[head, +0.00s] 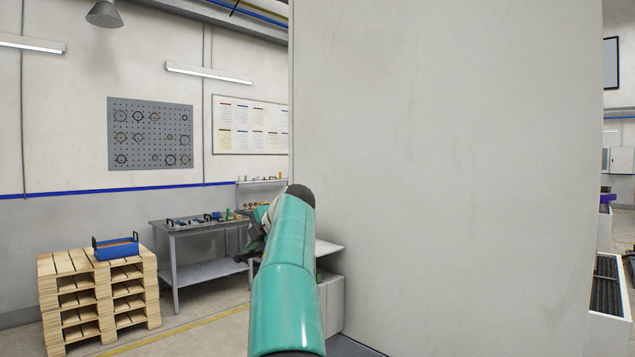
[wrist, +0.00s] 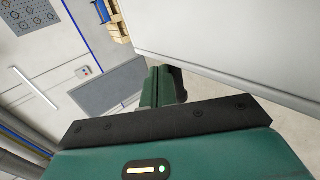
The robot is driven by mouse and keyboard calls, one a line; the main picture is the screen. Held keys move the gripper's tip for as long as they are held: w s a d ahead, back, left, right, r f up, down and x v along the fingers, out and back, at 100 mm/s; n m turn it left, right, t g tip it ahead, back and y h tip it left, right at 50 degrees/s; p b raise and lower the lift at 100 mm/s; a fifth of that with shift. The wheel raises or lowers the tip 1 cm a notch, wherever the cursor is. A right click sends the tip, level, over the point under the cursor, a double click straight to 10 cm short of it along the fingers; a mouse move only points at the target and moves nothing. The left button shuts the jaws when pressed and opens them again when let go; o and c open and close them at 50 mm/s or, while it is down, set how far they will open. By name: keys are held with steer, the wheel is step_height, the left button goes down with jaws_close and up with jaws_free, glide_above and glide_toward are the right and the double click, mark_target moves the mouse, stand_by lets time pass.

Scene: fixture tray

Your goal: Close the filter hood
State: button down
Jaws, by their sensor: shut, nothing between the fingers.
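No part is plainly recognisable as the filter hood. A large, flat pale grey panel (head: 450,170) fills the middle and right of the head view. I cannot tell whether it belongs to the hood. A pale surface (wrist: 235,40), possibly the same panel, crosses the upper right of the wrist view. My gripper (wrist: 163,88) shows in the wrist view with its green fingers together and empty, close to the edge of that surface in the picture. Contact cannot be judged. In the head view my teal arm reaches forward along the panel's left side and largely hides the gripper.
A workbench (head: 203,226) with small parts stands left of my arm. Stacked pallets (head: 98,298) with a blue crate (head: 115,247) stand at the far left. A low white cabinet (head: 331,300) is partly hidden behind my arm. Bare floor shows between pallets and bench.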

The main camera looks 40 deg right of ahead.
steer(key=v, duration=1.4)
steer(key=s+a+r+m+t+h, duration=0.3)
steer(key=a+r+m+t, duration=0.2)
steer(key=r+m+t, duration=0.45)
steer(key=s+a+f+m+g+y, duration=0.1)
steer(key=s+a+f+m+g, duration=0.2)
steer(key=s+a+f, duration=0.5)
steer(key=s+a+f+m+g, duration=0.3)
steer(key=s+a+f+g, duration=0.3)
steer(key=f, duration=1.4)
steer(key=s+a+f+m+g+y, duration=0.1)
steer(key=s+a+f+m+g, duration=0.2)
steer(key=s+a+f, duration=0.7)
steer(key=a+f+g, duration=0.2)
steer(key=a+f, duration=0.1)
steer(key=f, duration=0.1)
steer(key=shift+s+a+f+y, duration=0.2)
steer(key=shift+s+a+y, duration=0.1)
steer(key=shift+s, duration=0.05)
steer(key=shift+g, duration=0.25)
